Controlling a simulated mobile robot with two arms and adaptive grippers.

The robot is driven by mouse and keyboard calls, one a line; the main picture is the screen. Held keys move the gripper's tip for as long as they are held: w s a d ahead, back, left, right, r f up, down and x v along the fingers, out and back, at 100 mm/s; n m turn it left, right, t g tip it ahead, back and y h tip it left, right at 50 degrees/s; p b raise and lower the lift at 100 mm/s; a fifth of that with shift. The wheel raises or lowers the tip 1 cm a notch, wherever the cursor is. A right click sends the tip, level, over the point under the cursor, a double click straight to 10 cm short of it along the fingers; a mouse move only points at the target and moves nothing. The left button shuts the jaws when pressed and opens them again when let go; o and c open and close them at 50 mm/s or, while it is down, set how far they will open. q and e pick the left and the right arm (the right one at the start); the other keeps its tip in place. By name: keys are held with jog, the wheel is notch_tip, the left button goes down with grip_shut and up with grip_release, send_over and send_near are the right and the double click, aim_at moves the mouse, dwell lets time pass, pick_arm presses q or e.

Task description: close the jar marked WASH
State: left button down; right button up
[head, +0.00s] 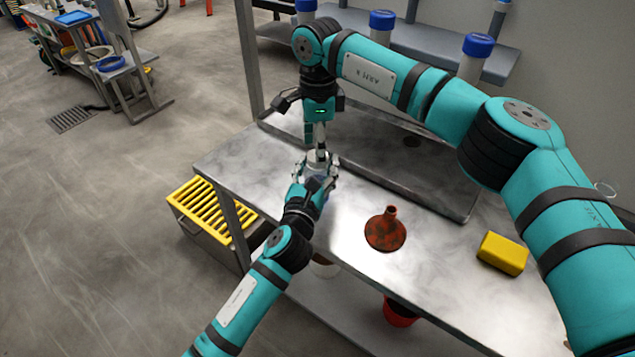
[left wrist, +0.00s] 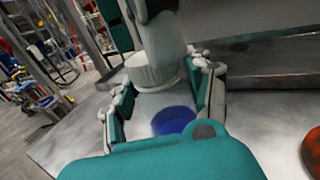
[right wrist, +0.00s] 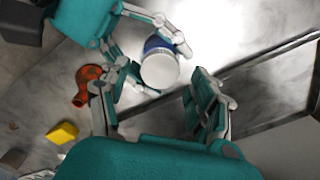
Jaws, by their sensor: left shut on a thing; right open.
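The lid sits on top of the jar; I cannot tell how tightly. My left gripper (head: 317,165) is shut around the jar's body, with a finger on each side. My right gripper (head: 320,147) points down just above the lid. In the right wrist view its fingers are open, with the white lid (right wrist: 160,71) between and beyond them; no contact with the lid is clear.
A rust-red funnel (head: 386,233) and a yellow block (head: 503,253) stand on the bench (head: 345,248) to the right. A raised-edge tray (head: 440,191) lies behind. Several blue-capped containers (head: 478,46) stand on the back shelf. A yellow-slatted bin (head: 212,210) is at the left.

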jog(key=shift+f, duration=0.95)
jog(key=c, duration=1.3)
jog(key=m, duration=0.3)
jog(key=o, duration=1.3)
jog(key=shift+r, duration=0.15)
